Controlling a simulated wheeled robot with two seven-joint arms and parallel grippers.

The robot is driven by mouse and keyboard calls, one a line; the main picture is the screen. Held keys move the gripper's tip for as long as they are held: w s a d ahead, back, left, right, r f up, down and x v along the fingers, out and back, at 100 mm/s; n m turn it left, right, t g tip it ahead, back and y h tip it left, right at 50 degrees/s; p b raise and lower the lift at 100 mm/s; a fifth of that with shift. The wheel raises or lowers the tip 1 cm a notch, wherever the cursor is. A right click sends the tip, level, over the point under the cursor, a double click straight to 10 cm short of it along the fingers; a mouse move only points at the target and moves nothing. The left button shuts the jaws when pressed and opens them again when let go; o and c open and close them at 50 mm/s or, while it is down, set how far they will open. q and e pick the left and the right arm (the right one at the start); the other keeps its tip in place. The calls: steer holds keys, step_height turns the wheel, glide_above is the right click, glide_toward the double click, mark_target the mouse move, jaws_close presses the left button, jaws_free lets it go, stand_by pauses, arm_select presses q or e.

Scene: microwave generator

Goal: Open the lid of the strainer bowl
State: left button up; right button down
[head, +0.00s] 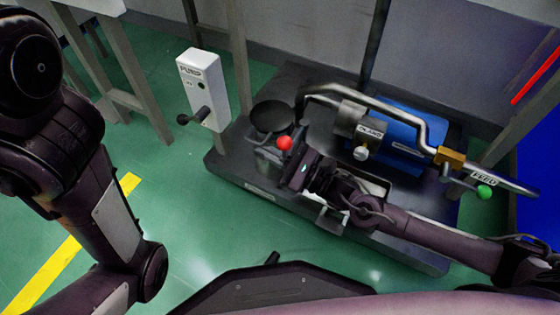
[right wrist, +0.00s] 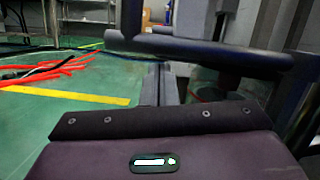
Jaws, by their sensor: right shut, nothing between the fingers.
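The strainer bowl's round dark lid (head: 272,116) lies flat in the head view, at the left end of the skid. A dark disc-like edge, apparently the lid seen from the side, crosses the top of the right wrist view (right wrist: 200,48). A red ball knob (head: 284,143) is just in front of the lid. My right gripper (head: 272,157) is shut and empty, beside the bowl and just below the lid and knob in the picture. The gripper and arm hide much of the bowl, and contact is unclear. My left arm shows at the left, but its gripper is out of view.
A white pump switch box (head: 203,88) with a dark lever stands left of the lid. Bent grey pipe (head: 400,112), a blue motor unit (head: 405,135) and a green knob (head: 485,192) lie to the right. Green floor is open in front.

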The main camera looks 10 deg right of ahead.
steer(key=shift+w, duration=0.1)
steer(key=shift+a+r+m+p, duration=0.1)
steer(key=shift+r+m+p, duration=0.5)
steer(key=shift+r+p, duration=0.5)
steer(key=shift+m+t+p, duration=0.3)
steer(key=shift+m+p, duration=0.05)
steer(key=shift+m, duration=0.05)
steer(key=shift+f, duration=0.1)
